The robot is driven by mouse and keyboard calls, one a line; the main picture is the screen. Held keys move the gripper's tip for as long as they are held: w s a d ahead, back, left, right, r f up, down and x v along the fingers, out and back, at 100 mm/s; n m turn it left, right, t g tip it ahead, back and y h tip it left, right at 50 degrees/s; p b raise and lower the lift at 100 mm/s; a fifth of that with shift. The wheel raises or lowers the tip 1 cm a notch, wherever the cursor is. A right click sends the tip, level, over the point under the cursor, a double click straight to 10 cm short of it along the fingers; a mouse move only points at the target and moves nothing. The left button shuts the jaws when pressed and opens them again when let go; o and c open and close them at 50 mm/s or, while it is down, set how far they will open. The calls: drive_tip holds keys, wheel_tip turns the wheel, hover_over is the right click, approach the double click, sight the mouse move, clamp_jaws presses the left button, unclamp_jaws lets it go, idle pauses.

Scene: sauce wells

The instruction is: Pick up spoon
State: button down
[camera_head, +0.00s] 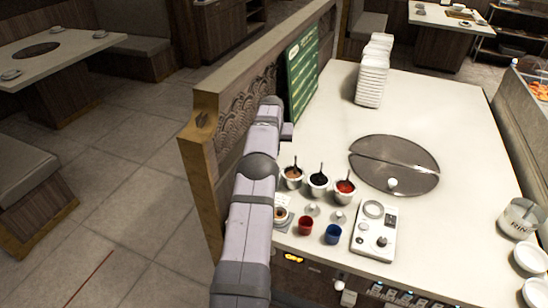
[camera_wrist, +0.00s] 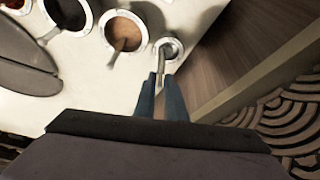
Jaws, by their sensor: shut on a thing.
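In the wrist view, my gripper (camera_wrist: 161,82) has its two blue-grey fingers close together around the thin handle of a small metal spoon (camera_wrist: 171,47). The spoon's round end points away from the fingers, beside the brown sauce well (camera_wrist: 124,30). Whether the spoon touches anything below it is unclear. In the head view my arm hides the gripper and the held spoon.
A dark sauce well (camera_head: 318,183) and a red sauce well (camera_head: 345,187) stand beside the brown one, each with a utensil. A round metal plate (camera_head: 394,165) lies to their right. A wooden partition (camera_head: 205,150) borders the counter's left side.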

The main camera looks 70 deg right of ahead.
wheel_tip(320, 180, up, 15)
drive_tip(key=p, duration=0.8)
drive_tip(key=shift+f, duration=0.2)
